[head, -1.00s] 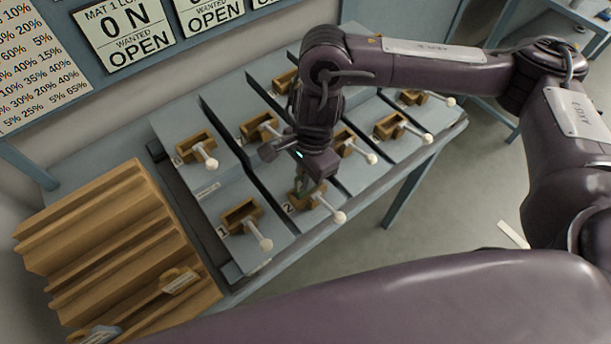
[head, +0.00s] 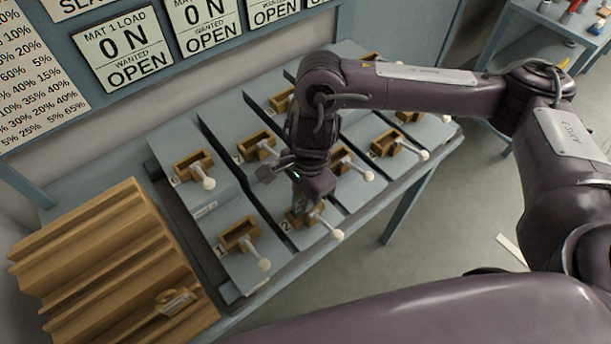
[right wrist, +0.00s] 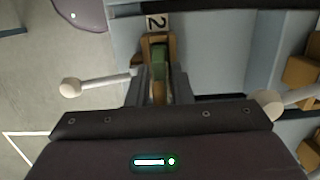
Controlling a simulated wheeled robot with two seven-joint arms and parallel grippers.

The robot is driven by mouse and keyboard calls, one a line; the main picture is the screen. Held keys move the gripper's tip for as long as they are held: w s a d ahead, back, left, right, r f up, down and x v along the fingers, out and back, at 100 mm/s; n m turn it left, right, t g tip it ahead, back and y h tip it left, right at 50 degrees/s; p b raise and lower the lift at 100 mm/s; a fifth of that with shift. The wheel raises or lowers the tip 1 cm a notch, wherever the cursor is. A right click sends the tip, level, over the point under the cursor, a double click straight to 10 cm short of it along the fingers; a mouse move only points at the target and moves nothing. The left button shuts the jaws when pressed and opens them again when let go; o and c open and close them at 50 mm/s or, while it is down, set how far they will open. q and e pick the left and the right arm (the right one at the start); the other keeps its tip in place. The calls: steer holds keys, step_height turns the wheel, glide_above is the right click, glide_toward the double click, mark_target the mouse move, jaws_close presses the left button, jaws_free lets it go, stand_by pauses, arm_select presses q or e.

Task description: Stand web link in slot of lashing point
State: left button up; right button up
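My right gripper (head: 303,207) points down over the lashing point marked 2 (head: 316,216), a wooden slotted block with a white-knobbed lever. In the right wrist view, my gripper's fingers (right wrist: 158,90) stand on both sides of a narrow green and brown web link (right wrist: 159,62) and appear shut on it. The link's lower end is at the wooden block beside the "2" label; how deep it sits in the slot is hidden. Another web link (head: 176,301) with a white tag lies on the ridged wooden rack at lower left. My left gripper is not in view.
Lashing point 1 (head: 239,236) stands left of mine, its slot looking empty. Several more lashing points with levers fill the grey-blue bench (head: 213,190). The wooden rack (head: 100,262) stands at its left end. Signs (head: 126,47) hang behind.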

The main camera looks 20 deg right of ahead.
steer(key=r, duration=0.4)
steer(key=d+r, duration=0.1)
steer(key=r, duration=0.6)
steer(key=shift+w+d+r, duration=0.2)
steer(key=shift+w+r, duration=0.05)
steer(key=shift+r, duration=0.1)
